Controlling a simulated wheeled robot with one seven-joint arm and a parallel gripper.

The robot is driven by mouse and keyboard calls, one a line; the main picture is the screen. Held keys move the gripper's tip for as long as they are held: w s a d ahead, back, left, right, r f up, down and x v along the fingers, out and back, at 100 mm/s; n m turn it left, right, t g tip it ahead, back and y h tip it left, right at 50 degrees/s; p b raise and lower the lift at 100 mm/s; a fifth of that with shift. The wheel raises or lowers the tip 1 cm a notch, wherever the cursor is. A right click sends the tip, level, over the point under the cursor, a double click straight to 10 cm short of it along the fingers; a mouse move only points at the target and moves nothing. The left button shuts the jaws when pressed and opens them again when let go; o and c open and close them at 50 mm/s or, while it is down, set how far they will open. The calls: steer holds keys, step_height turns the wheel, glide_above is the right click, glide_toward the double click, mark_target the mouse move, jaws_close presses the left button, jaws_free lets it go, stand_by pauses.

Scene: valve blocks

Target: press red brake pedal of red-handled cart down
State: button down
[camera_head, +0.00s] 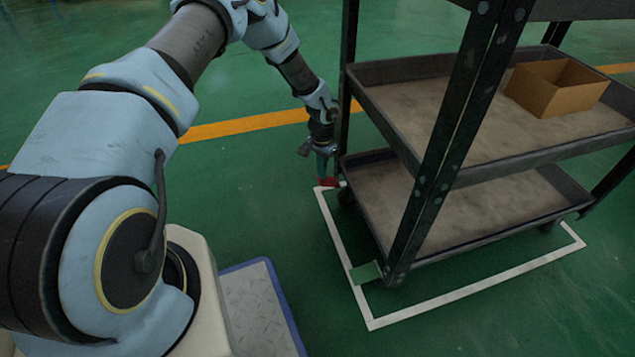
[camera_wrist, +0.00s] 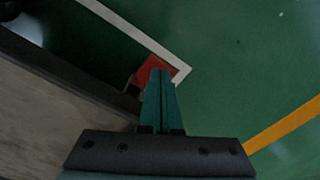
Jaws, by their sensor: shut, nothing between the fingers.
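The cart (camera_head: 455,160) is a dark metal shelf cart at the right in the head view; no red handle shows. Its red brake pedal (camera_head: 328,182) sits low at the cart's far left corner, near the white floor line. In the wrist view the red pedal (camera_wrist: 154,68) is just beyond the fingertips and partly hidden by them. My gripper (camera_head: 322,172) points down at that corner, its fingers together and empty. In the wrist view the fingertips (camera_wrist: 160,75) overlap the pedal; I cannot tell whether they touch it.
An open cardboard box (camera_head: 556,88) stands on the cart's middle shelf. A green pedal (camera_head: 366,272) is at the near left corner. A white line (camera_head: 440,305) frames the cart on the green floor. The cart's post and shelf edges are close beside my gripper.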

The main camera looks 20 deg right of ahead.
steer(key=shift+f+b, duration=1.25)
steer(key=shift+f, duration=0.8)
steer(key=shift+r, duration=0.1)
steer(key=shift+r+p, duration=3.05)
steer(key=shift+r, duration=0.95)
